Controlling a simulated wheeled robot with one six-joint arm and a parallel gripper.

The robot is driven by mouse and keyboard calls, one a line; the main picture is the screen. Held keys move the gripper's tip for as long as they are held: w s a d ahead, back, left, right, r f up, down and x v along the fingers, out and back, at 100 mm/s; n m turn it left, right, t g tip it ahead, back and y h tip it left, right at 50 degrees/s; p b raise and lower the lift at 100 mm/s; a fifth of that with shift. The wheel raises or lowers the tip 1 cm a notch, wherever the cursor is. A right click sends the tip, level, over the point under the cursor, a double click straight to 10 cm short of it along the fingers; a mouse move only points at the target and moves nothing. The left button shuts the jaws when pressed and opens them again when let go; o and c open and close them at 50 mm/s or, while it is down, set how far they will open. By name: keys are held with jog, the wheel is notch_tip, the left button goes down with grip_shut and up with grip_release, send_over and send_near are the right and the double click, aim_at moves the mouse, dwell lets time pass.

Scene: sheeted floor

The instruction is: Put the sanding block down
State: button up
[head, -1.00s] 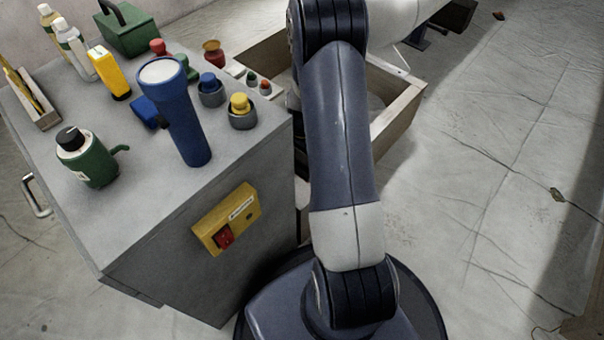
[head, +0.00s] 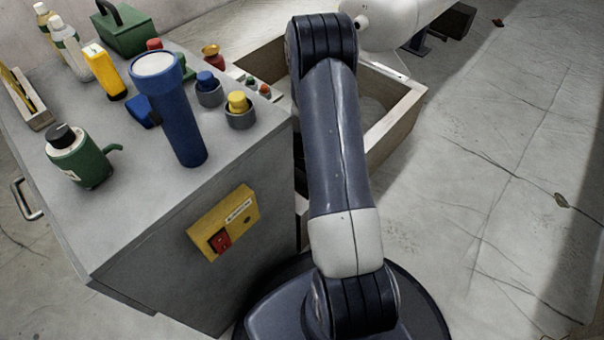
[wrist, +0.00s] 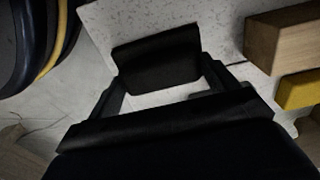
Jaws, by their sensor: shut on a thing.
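In the wrist view, my gripper (wrist: 160,82) shows as two dark fingers reaching up from the dark palm. They are shut on a black block, which I take to be the sanding block (wrist: 157,58). It is held across the fingertips, above a pale speckled surface (wrist: 215,25). Shadow hides its details, and I cannot tell whether it touches that surface. In the head view my arm hides much of the area behind it, and I cannot make out the block there.
A wooden piece (wrist: 285,38) and a yellow piece (wrist: 300,90) lie right of the gripper. In the head view a grey cabinet (head: 130,220) carries a blue flashlight (head: 175,115), a green bottle (head: 80,158) and several knobs. A wooden-sided box (head: 395,125) stands behind my arm.

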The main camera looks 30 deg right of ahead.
aim_at(302, 175)
jog(key=o, duration=0.8)
jog(key=shift+f, duration=0.25)
notch_tip(302, 175, up, 11)
jog(key=p, duration=0.4)
jog(key=shift+f, duration=0.1)
notch_tip(302, 175, down, 11)
jog(key=b, duration=0.4)
jog(key=shift+f+b, duration=0.15)
jog(key=shift+b, duration=0.2)
jog(key=shift+r+p, duration=0.35)
jog(key=shift+r, duration=0.05)
jog(key=shift+r, duration=0.45)
